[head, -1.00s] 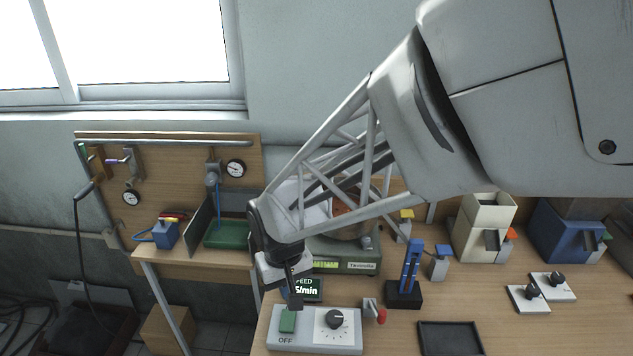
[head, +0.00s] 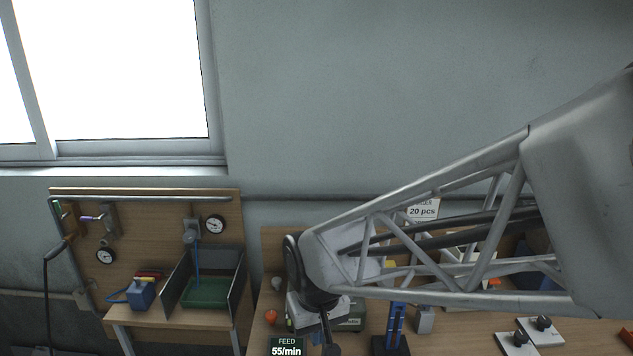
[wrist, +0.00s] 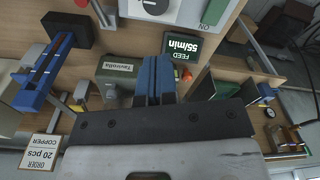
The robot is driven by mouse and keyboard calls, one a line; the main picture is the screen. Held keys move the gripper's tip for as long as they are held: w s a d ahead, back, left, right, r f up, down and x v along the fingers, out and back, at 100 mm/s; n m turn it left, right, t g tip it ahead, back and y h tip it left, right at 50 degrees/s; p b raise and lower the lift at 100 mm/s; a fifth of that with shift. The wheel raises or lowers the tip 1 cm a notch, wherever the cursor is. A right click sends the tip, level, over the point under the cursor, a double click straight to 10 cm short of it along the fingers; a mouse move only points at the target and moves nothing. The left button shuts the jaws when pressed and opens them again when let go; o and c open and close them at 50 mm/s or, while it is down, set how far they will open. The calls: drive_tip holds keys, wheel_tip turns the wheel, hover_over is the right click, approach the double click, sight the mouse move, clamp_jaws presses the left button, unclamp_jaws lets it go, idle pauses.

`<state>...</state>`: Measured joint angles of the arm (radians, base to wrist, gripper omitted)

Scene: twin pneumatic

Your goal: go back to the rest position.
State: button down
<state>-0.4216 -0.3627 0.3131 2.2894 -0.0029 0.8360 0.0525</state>
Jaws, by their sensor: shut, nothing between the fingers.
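My gripper (head: 331,348) hangs at the end of the lattice arm, low in the head view, above the left part of the wooden bench. Its tips are close to the bottom edge of that view. In the wrist view its two blue fingers (wrist: 155,76) lie side by side, shut, with nothing seen between them. The feed display (head: 286,347) reads 55/min and stands just left of the gripper in the head view; it also shows in the wrist view (wrist: 184,50).
A blue upright piece on a black base (head: 396,325) stands right of the gripper. A side bench with a green tray (head: 207,292) and a pegboard (head: 150,235) is at left. The wall above is clear.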

drive_tip(key=s+d+r+m, duration=0.1)
drive_tip(key=s+d+r, duration=0.1)
drive_tip(key=d, duration=0.4)
drive_tip(key=s+d+r+m+t, duration=0.1)
drive_tip(key=s+d+r+m, duration=0.1)
drive_tip(key=s+d, duration=0.3)
drive_tip(key=s+d+r+m, duration=0.1)
drive_tip(key=s+d+r, duration=0.3)
drive_tip(key=d, duration=0.3)
drive_tip(key=shift+d+r+t, duration=0.25)
drive_tip(key=shift+t, duration=0.15)
drive_tip(key=shift+w, duration=0.1)
drive_tip(key=w+a+f+g, duration=0.1)
drive_tip(key=w+a+f, duration=0.1)
drive_tip(key=a, duration=0.7)
drive_tip(key=w+a+f, duration=0.2)
drive_tip(key=a, duration=0.8)
drive_tip(key=w+a+f+g, duration=0.1)
drive_tip(key=w+a+f, duration=0.2)
drive_tip(key=a, duration=0.6)
drive_tip(key=shift+a+g, duration=0.25)
drive_tip(key=shift+g, duration=0.05)
wheel_tip(320, 180, down, 14)
drive_tip(key=shift+r, duration=0.1)
